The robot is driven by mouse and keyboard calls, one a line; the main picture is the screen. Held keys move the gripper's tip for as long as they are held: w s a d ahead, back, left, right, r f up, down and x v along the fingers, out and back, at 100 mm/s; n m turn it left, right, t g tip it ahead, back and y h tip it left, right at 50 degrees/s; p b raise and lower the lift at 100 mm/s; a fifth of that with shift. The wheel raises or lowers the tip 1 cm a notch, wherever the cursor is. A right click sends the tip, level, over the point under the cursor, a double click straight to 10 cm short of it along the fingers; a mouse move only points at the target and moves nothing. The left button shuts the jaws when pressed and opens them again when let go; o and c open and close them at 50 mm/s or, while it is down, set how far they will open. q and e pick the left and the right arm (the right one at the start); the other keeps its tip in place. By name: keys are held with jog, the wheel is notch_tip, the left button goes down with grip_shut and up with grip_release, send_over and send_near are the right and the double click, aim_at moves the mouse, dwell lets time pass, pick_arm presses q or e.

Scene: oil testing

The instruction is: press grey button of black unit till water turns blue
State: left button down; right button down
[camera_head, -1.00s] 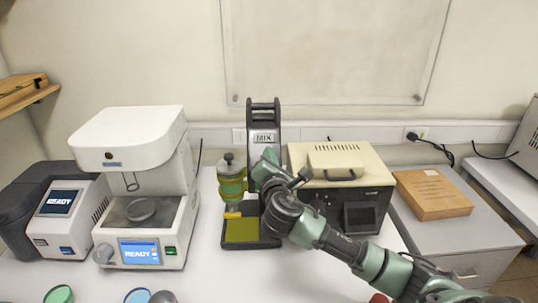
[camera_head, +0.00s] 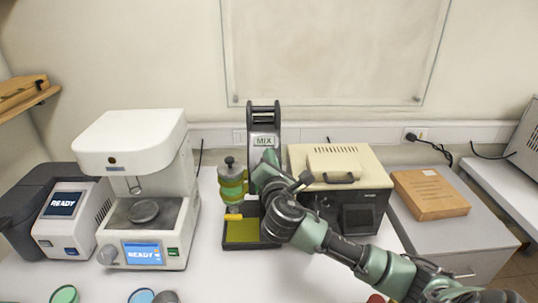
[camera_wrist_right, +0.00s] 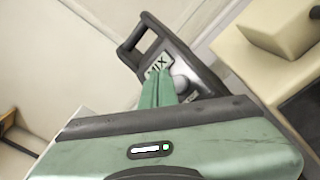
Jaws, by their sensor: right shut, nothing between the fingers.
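My right gripper (camera_head: 267,159) is shut and empty, in front of the unit just below the display. In the right wrist view its closed fingers (camera_wrist_right: 160,76) point at the unit's face. A rounded grey button (camera_wrist_right: 181,84) shows beside the fingertips; I cannot tell whether they touch it. My left gripper is out of view.
A yellow-floored black tray (camera_head: 243,230) lies below the vessel. A beige box device (camera_head: 335,160) stands close to the right of my arm. A white READY machine (camera_head: 140,150) stands to the left. A wooden box (camera_head: 430,193) lies at the right.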

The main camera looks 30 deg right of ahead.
jog(key=s+r+p, duration=0.1)
jog(key=s+a+r+p, duration=0.1)
jog(key=shift+s+a+r+p, duration=0.2)
jog(key=shift+r+p, duration=0.15)
jog(key=shift+r, duration=0.05)
dwell(2.7)
